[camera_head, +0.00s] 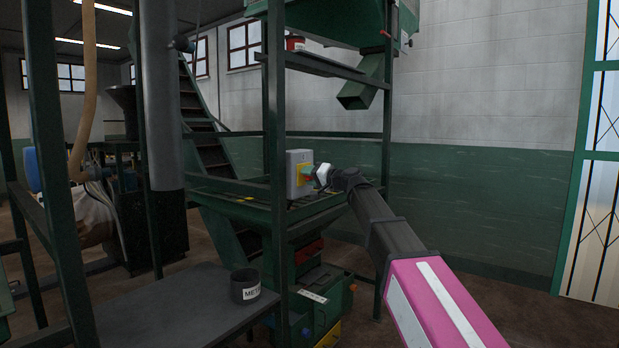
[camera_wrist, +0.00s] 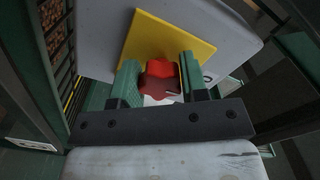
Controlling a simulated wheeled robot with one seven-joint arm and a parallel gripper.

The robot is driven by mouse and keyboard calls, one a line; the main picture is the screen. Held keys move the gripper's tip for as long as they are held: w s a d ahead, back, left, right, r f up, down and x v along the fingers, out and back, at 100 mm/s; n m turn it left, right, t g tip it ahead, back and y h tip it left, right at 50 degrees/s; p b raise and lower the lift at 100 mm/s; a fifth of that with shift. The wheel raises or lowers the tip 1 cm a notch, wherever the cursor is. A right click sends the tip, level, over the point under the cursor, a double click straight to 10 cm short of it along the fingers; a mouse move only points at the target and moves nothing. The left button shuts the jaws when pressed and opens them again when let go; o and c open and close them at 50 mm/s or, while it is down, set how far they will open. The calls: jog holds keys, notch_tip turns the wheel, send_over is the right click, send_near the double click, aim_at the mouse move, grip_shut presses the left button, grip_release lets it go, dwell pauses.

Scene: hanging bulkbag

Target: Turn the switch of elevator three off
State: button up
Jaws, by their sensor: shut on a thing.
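The switch is a red knob (camera_wrist: 161,76) on a yellow plate (camera_wrist: 150,40), fixed to a grey box, seen in the wrist view. In the head view the grey switch box (camera_head: 293,165) stands on the green machine frame, and its yellow plate (camera_head: 299,181) faces my arm. My gripper (camera_wrist: 160,80) is at the knob, with one green finger on each side of it, shut on it. In the head view my gripper (camera_head: 311,174) covers most of the knob. I cannot tell exactly which way the knob points.
Green posts (camera_head: 278,120) of the frame rise beside the box. A grey table (camera_head: 170,305) with a dark cup (camera_head: 245,285) labelled METAL stands at the lower left. A green chute (camera_head: 359,95) hangs above the box. The floor to the right is clear.

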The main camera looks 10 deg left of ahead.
jog(key=shift+s+f, duration=0.1)
jog(key=o, duration=0.9)
jog(key=v, duration=1)
jog(key=shift+s+d, duration=0.1)
jog(key=shift+d, duration=0.3)
jog(key=s+d+f+m+g+h, duration=0.1)
jog(key=d+f+h, duration=0.3)
jog(key=f, duration=0.7)
jog(key=s+d+f+h, duration=0.1)
jog(key=d+f+h, duration=0.1)
jog(key=d+f, duration=0.65)
jog(key=s+d+f+m+g+h, duration=0.1)
jog(key=s+d+f+h, duration=0.15)
jog(key=f, duration=1.15)
jog(key=s+d+f+g+h, duration=0.1)
jog(key=s+d+f+h, duration=0.1)
jog(key=s+d+f, duration=0.3)
jog(key=s+d+f+g+h, duration=0.2)
jog(key=s+d+f, duration=0.3)
jog(key=d+f, duration=0.3)
jog(key=s+d+f+g+h, duration=0.2)
jog(key=s+d+f+h, duration=0.2)
jog(key=f, duration=0.5)
jog(key=shift+s+d+f+m, duration=0.1)
jog(key=shift+s+d+m, duration=0.1)
jog(key=shift+s+d, duration=0.4)
jog(key=shift+s+d+f+m, duration=0.15)
jog(key=shift+s+d, duration=0.25)
jog(key=shift+d, duration=0.45)
